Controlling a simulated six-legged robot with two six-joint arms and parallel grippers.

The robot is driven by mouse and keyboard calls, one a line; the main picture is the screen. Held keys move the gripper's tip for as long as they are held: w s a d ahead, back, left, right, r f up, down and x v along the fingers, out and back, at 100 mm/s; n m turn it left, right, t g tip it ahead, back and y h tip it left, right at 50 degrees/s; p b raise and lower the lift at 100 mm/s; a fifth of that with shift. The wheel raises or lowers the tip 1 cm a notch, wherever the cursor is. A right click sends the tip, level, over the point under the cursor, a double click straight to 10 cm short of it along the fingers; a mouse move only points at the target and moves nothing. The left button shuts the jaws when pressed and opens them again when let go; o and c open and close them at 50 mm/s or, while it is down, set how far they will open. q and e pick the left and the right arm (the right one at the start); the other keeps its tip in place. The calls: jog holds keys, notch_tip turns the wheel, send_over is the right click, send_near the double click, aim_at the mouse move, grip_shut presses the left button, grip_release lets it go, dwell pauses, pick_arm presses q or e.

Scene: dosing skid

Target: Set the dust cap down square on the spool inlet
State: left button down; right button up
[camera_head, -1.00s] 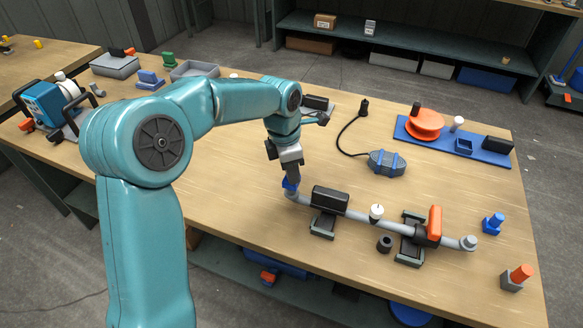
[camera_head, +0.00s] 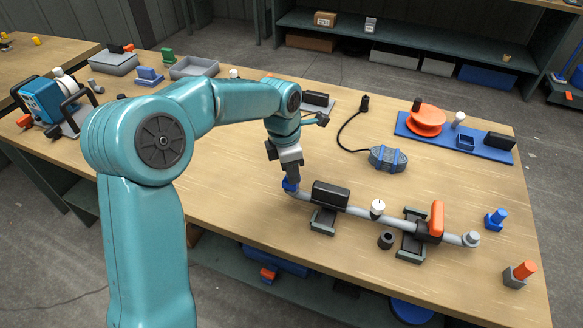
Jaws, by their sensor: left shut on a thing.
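The spool is a grey pipe (camera_head: 358,211) lying in two dark cradles on the wooden bench, with a black block and an orange-handled valve (camera_head: 436,220) along it. My left gripper (camera_head: 291,176) points down at the pipe's left end and is shut on the blue dust cap (camera_head: 290,185). The cap is at the spool inlet (camera_head: 300,195), and little of it shows below the fingers. I cannot tell whether it is fully seated or square. My right gripper is out of view.
A blue fitting (camera_head: 496,219) and an orange-topped block (camera_head: 518,275) stand near the bench's right edge. A dark ring (camera_head: 386,240) sits in front of the pipe.

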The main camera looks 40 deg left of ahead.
aim_at(284, 180)
pick_arm(q)
jog(key=shift+f+b, duration=0.35)
jog(key=shift+f, duration=0.25)
jog(key=c, duration=0.8)
grip_release()
jog(key=shift+r, duration=0.1)
jog(key=r+p, duration=0.1)
jog(key=r, duration=0.4)
jog(key=s+a+r+p, duration=0.1)
jog(key=r, duration=1)
jog(key=shift+s+a+r+p, duration=0.15)
jog(key=shift+s+p, duration=0.1)
jog(key=shift+p, duration=0.15)
jog(key=shift+s, duration=0.1)
